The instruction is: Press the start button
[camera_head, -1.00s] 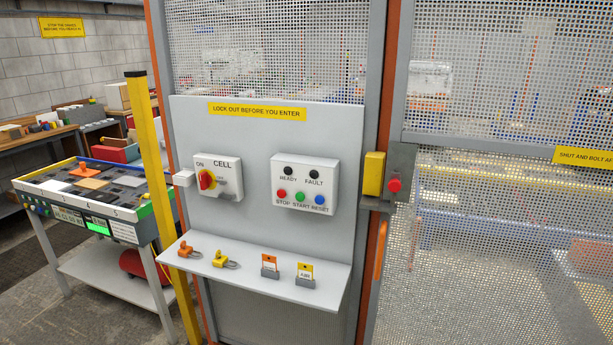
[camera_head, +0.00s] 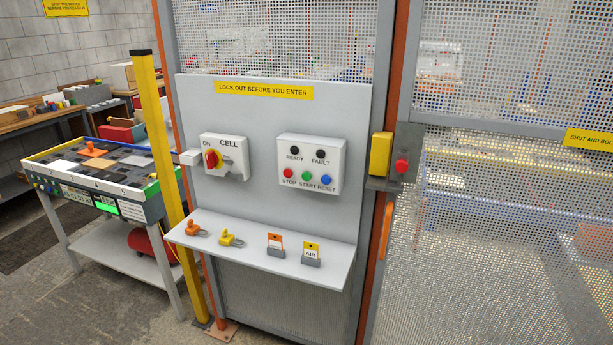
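The green start button (camera_head: 307,176) sits on a white control box (camera_head: 311,164) on the grey panel, between the red stop button (camera_head: 288,173) and the blue reset button (camera_head: 326,180). Above them are the dark READY lamp (camera_head: 294,151) and dark FAULT lamp (camera_head: 321,154). To the left is the CELL switch box (camera_head: 225,157) with a red rotary knob (camera_head: 211,159) on yellow. Neither of my grippers shows in the head view.
A shelf (camera_head: 262,262) below the panel juts out, holding an orange padlock (camera_head: 195,229), a yellow padlock (camera_head: 229,240) and two tags. A yellow post (camera_head: 157,170) and a table (camera_head: 95,180) stand left. A mesh gate (camera_head: 500,220) is right.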

